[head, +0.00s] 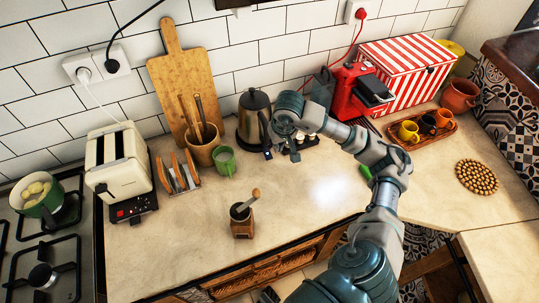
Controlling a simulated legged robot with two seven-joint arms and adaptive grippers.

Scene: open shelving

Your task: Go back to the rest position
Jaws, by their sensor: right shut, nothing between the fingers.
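My right arm reaches in from the bottom right and bends over the counter (310,195). My right gripper (283,152) hangs at its end, in front of the wall and just right of the dark metal kettle (252,118). It is shut and holds nothing. The gripper is small in the picture and partly hidden by its own wrist. I do not see my left gripper.
A coffee grinder (241,218) stands near the counter's front edge. A green mug (224,160), toaster (118,165) and toast rack (178,174) stand left. A red coffee machine (348,93), striped box (408,72) and cup tray (422,132) stand right. The middle counter is clear.

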